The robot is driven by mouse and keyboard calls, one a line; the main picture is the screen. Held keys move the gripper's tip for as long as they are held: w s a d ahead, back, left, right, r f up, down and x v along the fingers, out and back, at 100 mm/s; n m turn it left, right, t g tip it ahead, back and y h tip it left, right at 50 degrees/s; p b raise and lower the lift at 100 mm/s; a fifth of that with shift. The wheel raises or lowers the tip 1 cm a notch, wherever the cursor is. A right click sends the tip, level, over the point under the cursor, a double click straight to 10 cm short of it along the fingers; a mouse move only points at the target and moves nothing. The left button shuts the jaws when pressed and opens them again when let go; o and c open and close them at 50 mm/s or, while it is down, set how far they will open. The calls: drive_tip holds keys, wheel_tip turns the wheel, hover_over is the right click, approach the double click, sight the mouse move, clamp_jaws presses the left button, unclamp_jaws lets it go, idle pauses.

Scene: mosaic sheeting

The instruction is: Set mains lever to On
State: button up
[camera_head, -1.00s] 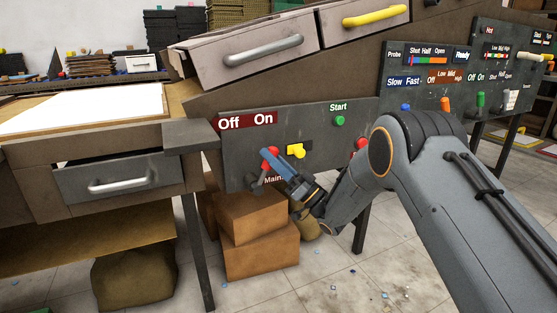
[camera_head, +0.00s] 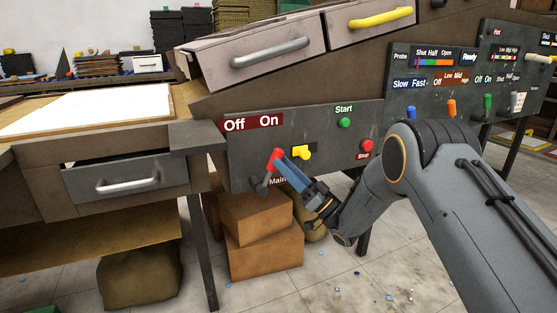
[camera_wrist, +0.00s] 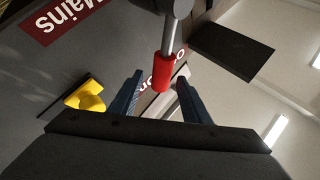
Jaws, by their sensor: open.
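The mains lever (camera_head: 276,157) has a red grip on a grey shaft and stands out from the dark panel below the red Off/On label (camera_head: 251,122). Its grip is up and leans right of its pivot, toward the On side in the head view. My gripper (camera_head: 283,159) is open, with its blue fingers right at the red grip. In the wrist view the red grip (camera_wrist: 162,72) shows between the tips of my open fingers (camera_wrist: 160,82), with a gap on each side. I cannot tell how deep it sits between them. The Mains label is partly hidden in the head view.
A yellow switch (camera_head: 302,152) sits just right of the lever and also shows in the wrist view (camera_wrist: 86,96). A green Start button (camera_head: 345,123) and red Stop button (camera_head: 366,147) are farther right. Cardboard boxes (camera_head: 265,253) stand below the panel.

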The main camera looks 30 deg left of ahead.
drive_tip(key=shift+v, duration=2.2)
drive_tip(key=shift+s, duration=0.1)
